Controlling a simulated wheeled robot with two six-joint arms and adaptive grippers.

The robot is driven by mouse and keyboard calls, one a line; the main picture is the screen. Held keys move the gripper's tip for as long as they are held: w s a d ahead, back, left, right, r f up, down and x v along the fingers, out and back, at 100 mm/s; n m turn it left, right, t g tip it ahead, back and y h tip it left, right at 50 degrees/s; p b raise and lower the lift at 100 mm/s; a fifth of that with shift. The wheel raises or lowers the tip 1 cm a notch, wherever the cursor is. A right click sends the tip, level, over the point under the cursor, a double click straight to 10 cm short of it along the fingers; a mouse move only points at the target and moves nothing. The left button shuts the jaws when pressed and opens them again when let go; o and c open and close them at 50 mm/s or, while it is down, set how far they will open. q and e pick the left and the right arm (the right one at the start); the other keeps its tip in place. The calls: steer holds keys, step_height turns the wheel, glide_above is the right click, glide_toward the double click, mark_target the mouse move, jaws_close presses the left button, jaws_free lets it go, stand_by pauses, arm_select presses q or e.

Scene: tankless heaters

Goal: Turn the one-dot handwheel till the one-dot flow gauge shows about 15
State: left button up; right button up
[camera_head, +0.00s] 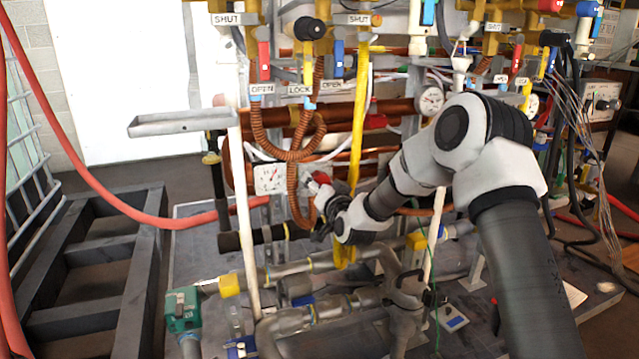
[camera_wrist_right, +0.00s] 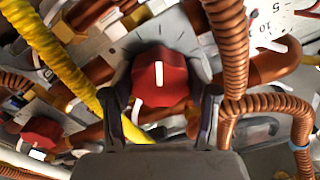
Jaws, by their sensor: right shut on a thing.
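My right gripper (camera_head: 326,203) reaches in from the right, low in front of the pipes. In the right wrist view its two dark fingers (camera_wrist_right: 161,108) are on either side of a red knob (camera_wrist_right: 160,75) with a white pointer line, and it is shut on it. The knob shows small and partly hidden in the head view (camera_head: 317,182). A square white gauge (camera_head: 270,179) stands just left of it. A corner of a white dial (camera_wrist_right: 280,22) with 5 and 10 shows in the wrist view. No dot mark is readable, and the needle's value is too small to tell.
A second red knob (camera_wrist_right: 38,133) lies left in the wrist view. A yellow hose (camera_head: 360,115) and copper corrugated hoses (camera_head: 288,145) hang close to my gripper. A grey tray (camera_head: 180,122) juts out at left. Pipes (camera_head: 320,265) run below.

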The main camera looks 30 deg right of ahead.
steer(key=m, duration=0.5)
steer(key=shift+f+m, duration=0.1)
steer(key=shift+m, duration=0.2)
steer(key=m+b, duration=0.1)
steer(key=m, duration=0.3)
steer(key=shift+m, duration=0.4)
steer(key=o, duration=0.9)
steer(key=shift+c, duration=0.2)
steer(key=v, duration=1.2)
